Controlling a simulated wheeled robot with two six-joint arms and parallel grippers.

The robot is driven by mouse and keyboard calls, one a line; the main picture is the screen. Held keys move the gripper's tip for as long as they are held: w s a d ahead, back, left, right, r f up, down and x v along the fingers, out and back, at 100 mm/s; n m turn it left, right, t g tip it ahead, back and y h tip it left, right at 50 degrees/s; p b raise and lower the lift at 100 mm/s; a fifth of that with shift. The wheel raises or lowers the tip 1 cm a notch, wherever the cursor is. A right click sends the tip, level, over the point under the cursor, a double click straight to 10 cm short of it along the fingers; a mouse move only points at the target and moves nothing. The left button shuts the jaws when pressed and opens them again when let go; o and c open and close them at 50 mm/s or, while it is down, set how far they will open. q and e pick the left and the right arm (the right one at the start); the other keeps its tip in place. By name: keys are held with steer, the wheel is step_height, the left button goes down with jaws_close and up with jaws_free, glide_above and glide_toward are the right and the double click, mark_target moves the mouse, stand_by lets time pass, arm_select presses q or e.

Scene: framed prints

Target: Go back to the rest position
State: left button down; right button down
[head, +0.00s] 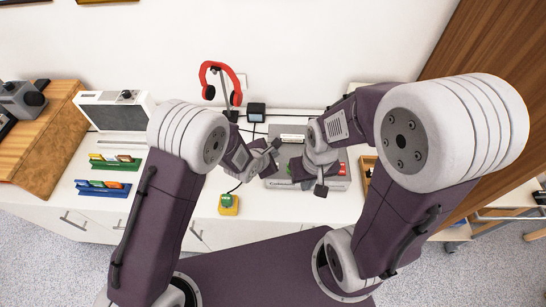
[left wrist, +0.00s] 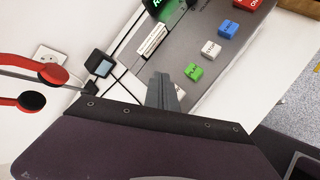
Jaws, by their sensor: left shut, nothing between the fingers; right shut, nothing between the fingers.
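My left gripper (head: 275,145) is shut and empty in the head view, held above the white counter near a grey machine (head: 284,157). Its closed fingers (left wrist: 163,93) also show in the left wrist view, in front of the machine's edge. My right gripper (head: 321,190) is shut and empty, lower and to the right, over the machine's front part. Both arms are bent inward, with the grippers close together but apart. The arms hide part of the machine.
The machine has green (left wrist: 194,72), white (left wrist: 211,49), blue (left wrist: 229,28) and red buttons. Red headphones (head: 222,73) hang on a stand behind. A yellow block with a green top (head: 228,205) lies at the counter's front. A white radio (head: 114,108) and colourful card racks (head: 103,188) stand left.

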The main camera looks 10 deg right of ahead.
arm_select(q)
steer(key=shift+w+a, duration=0.2)
steer(key=w+a+r+n+t+y, duration=0.15)
steer(key=w+a+r, duration=0.25)
steer(key=a+r, duration=0.4)
steer(key=w+a+r+n+t+y, duration=0.15)
steer(key=w+a+r, duration=0.35)
steer(key=a, duration=0.5)
steer(key=s+a+f+m+g+y, duration=0.1)
steer(key=s+a+m+g+y, duration=0.25)
steer(key=s+a+m, duration=0.8)
steer(key=s+f+m+g, duration=0.2)
steer(key=s+m, duration=0.3)
steer(key=s, duration=0.2)
steer(key=s+f+m+g, duration=0.2)
steer(key=s+m, duration=0.3)
steer(key=s, duration=0.3)
steer(key=shift+a+g+h, duration=0.35)
steer(key=shift+a+g, duration=0.05)
steer(key=shift+g, duration=0.25)
